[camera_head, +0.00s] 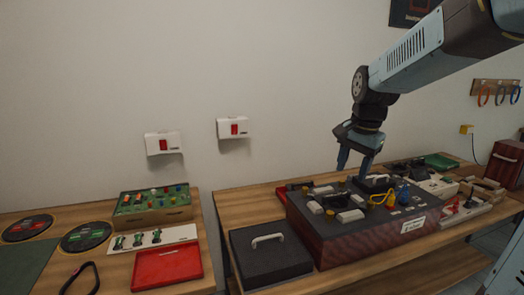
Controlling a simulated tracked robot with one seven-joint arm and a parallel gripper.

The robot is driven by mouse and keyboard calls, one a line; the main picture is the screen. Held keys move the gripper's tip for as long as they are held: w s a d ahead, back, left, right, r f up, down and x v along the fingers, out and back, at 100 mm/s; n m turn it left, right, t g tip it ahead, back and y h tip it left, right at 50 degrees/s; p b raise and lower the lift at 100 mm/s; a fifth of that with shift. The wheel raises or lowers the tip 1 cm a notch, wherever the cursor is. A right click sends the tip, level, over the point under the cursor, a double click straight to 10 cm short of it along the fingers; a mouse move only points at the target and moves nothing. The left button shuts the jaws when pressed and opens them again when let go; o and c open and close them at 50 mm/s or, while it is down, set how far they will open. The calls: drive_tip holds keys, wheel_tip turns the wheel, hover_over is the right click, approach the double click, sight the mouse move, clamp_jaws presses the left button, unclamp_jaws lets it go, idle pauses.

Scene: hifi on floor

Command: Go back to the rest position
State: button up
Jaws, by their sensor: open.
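My gripper (355,168) hangs from my arm at the right of the head view, fingers pointing down. It is open, and I see nothing held between its fingers. It is over the back part of a dark box-like panel (345,253) with white, yellow and blue parts on top. The fingertips are close to a black handle-like part (376,183) on the panel; I cannot tell whether they touch it.
A black case (270,262) with a pale handle lies left of the panel. A red tray (167,267) and a green parts board (152,209) are on the left table. Two white wall boxes (163,143) hang behind. The air left of my arm is clear.

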drive_tip(key=s+r+n+t, duration=0.1)
drive_tip(key=s+n+t, duration=0.2)
drive_tip(key=s+n, duration=0.6)
drive_tip(key=shift+s+r+t+h, duration=0.2)
drive_tip(key=shift+s+t+h, duration=0.1)
drive_tip(key=shift+s, duration=4.4)
